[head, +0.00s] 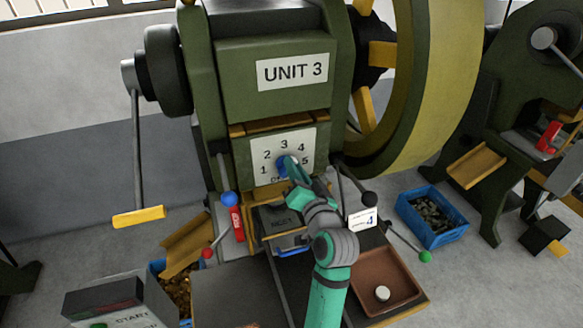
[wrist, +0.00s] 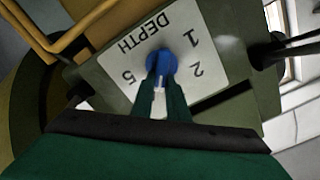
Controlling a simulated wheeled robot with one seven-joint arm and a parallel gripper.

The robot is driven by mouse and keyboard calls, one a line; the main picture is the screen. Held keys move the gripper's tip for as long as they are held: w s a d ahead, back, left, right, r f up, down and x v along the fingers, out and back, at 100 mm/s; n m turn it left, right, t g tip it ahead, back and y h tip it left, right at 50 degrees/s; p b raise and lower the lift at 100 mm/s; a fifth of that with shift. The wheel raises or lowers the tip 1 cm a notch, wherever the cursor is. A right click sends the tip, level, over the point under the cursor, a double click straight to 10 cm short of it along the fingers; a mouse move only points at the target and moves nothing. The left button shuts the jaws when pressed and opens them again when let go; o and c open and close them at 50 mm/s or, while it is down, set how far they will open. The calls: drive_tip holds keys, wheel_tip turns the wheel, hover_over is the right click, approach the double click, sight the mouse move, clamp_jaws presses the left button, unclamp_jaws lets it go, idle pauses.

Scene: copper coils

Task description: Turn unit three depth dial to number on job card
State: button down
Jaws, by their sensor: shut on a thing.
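The UNIT 3 press carries a white depth plate (head: 263,154) with the numbers 1 to 5 in an arc. The blue depth dial (head: 282,168) sits at its middle, partly behind my gripper (head: 289,169). In the wrist view, the plate (wrist: 207,60) appears upside down, with DEPTH, 5, 1 and 2 readable. My gripper (wrist: 160,82) is shut on the blue dial (wrist: 162,64) there. I cannot tell which number the dial points to. A white job card (head: 362,219) showing a blue 4 stands right of my arm.
Levers with a blue ball (head: 229,199), a black ball (head: 370,199), a red ball (head: 207,253) and a green ball (head: 425,256) stick out around the press. A brown tray (head: 386,284) and a blue crate (head: 433,216) lie to the right. A START box (head: 118,303) stands front left.

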drive_tip(key=shift+f+m, duration=0.15)
drive_tip(key=shift+m, duration=0.65)
drive_tip(key=shift+d, duration=0.15)
drive_tip(key=c, duration=1.7)
unclamp_jaws()
drive_tip(key=shift+s, duration=0.15)
drive_tip(key=v, duration=1)
drive_tip(key=shift+s, duration=0.3)
drive_tip(key=shift+d, duration=0.1)
drive_tip(key=shift+f, duration=0.1)
